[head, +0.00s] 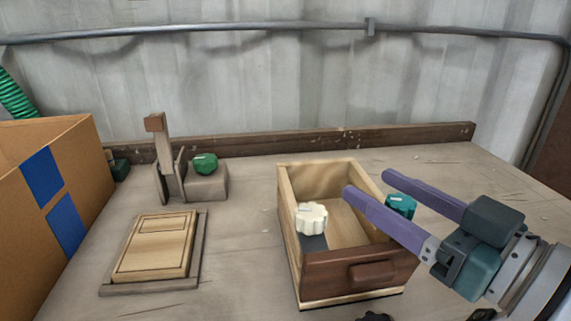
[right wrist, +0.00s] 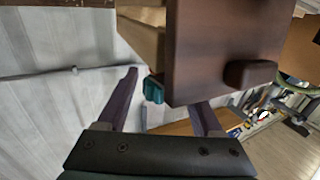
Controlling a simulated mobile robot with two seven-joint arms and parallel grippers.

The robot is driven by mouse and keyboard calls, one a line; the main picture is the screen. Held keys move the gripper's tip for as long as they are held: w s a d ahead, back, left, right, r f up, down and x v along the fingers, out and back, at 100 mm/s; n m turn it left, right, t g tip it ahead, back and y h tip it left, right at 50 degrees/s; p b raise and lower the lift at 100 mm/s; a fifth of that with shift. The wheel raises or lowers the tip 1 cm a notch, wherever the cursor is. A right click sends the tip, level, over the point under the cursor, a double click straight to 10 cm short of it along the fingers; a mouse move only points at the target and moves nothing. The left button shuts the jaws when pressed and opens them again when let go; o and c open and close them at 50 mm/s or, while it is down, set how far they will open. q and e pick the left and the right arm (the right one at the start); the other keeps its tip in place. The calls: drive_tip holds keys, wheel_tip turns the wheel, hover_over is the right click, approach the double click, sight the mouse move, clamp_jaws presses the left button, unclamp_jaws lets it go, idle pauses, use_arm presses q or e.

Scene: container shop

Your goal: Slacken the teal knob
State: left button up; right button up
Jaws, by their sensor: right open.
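The teal knob (head: 401,206) is lobed and stands at the right side of an open wooden box. My right gripper (head: 369,183) comes in from the right with its two long purple fingers apart. In the head view the knob shows between the fingers, its lower part hidden by the nearer one. The right wrist view shows the knob (right wrist: 153,90) between the spread fingers, beside the box's brown front, with clear space to the finger on the left. Contact with the other finger cannot be told. My left gripper is not in view.
The wooden box (head: 362,273) has a brown front with a handle. A cream knob (head: 311,218) shows at its left side. A green knob (head: 205,164) sits on a block with a lever. A wooden panel (head: 152,246) and a cardboard box (head: 35,190) are left.

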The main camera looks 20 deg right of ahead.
drive_tip(key=shift+w+a, duration=0.15)
drive_tip(key=shift+w, duration=0.5)
clamp_jaws()
